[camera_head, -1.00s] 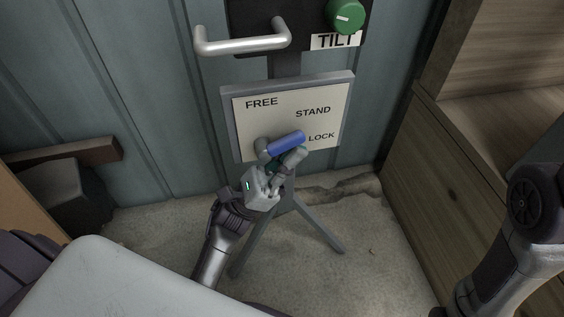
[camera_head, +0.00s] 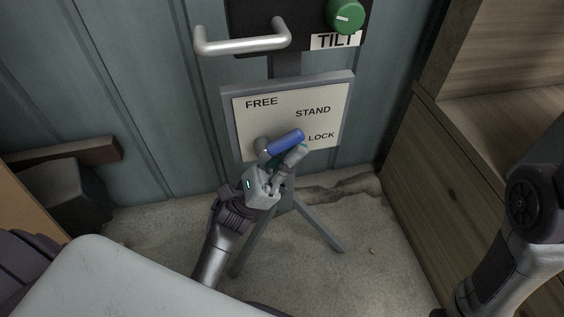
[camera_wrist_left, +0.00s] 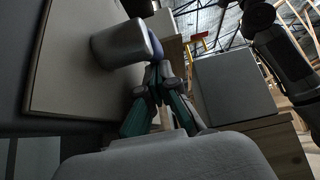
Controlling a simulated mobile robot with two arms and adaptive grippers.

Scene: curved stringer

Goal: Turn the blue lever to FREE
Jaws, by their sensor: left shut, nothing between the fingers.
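The blue lever (camera_head: 285,142) sits on a pale panel (camera_head: 247,121) marked FREE at the upper left, STAND at the right and LOCK at the lower right. Its grip points right and slightly up from a grey hub, ending between STAND and LOCK. My left gripper (camera_head: 294,156) is shut and empty, just below the lever, with its fingers roughly along it. In the left wrist view the grey hub (camera_wrist_left: 121,44) and a bit of blue show just beyond the closed fingertips (camera_wrist_left: 160,72). Whether they touch the lever I cannot tell. My right gripper is out of view.
A metal handle (camera_head: 243,41) and a green knob (camera_head: 345,15) over a TILT label are above the panel. The panel stands on splayed grey legs (camera_head: 320,229). A wooden cabinet (camera_head: 437,185) is at the right, a blue-grey wall behind.

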